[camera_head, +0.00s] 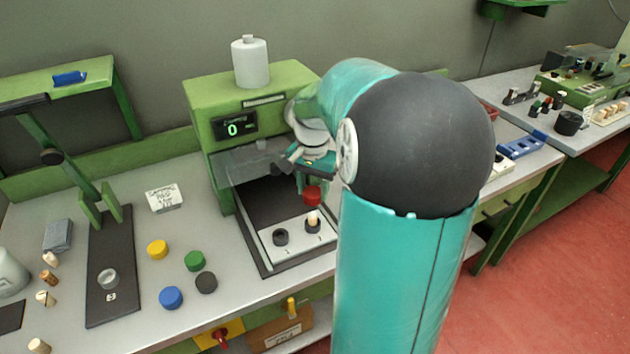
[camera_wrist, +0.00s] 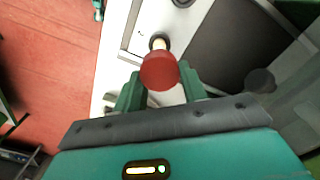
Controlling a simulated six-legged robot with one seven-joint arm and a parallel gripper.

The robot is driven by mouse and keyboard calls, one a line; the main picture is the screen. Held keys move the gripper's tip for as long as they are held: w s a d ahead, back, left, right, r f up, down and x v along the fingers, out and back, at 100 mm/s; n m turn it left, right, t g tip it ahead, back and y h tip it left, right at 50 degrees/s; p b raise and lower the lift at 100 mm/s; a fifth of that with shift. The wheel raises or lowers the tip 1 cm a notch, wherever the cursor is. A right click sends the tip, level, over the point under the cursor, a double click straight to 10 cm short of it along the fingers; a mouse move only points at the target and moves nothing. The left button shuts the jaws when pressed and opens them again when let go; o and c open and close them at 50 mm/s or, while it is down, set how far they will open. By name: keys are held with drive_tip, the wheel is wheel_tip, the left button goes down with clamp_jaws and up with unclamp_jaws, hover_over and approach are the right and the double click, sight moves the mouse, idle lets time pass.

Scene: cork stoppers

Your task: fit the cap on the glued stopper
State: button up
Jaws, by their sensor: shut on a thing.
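My gripper (camera_head: 310,178) is shut on a red cap (camera_head: 312,196) and points down inside the green press. In the wrist view, the cap (camera_wrist: 158,71) sits between the two green fingers (camera_wrist: 160,82). The pale stopper (camera_head: 312,218) stands upright in the right black holder (camera_head: 313,228) on the white plate. The cap is above the stopper's top, seemingly a little apart from it. In the wrist view the stopper (camera_wrist: 158,44) shows just beyond the cap, which partly hides it. Any glue on the stopper is too small to make out.
The green press (camera_head: 205,105) with a display reading 0 surrounds the white plate (camera_head: 270,255). A second holder (camera_head: 281,237) on it looks empty. Yellow (camera_head: 157,249), green (camera_head: 195,260), blue (camera_head: 171,297) and black (camera_head: 206,282) caps lie on the bench to the left.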

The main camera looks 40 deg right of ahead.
sight(313, 215)
drive_tip(key=shift+s+a+f, duration=0.1)
drive_tip(key=shift+a+f, duration=0.1)
drive_tip(key=shift+f, duration=0.1)
drive_tip(key=shift+d+f, duration=0.15)
drive_tip(key=shift+f, duration=1.7)
drive_tip(key=shift+f, duration=1.2)
idle(0.4)
drive_tip(key=o, duration=1)
wheel_tip(313, 215, up, 14)
drive_tip(key=shift+f, duration=0.1)
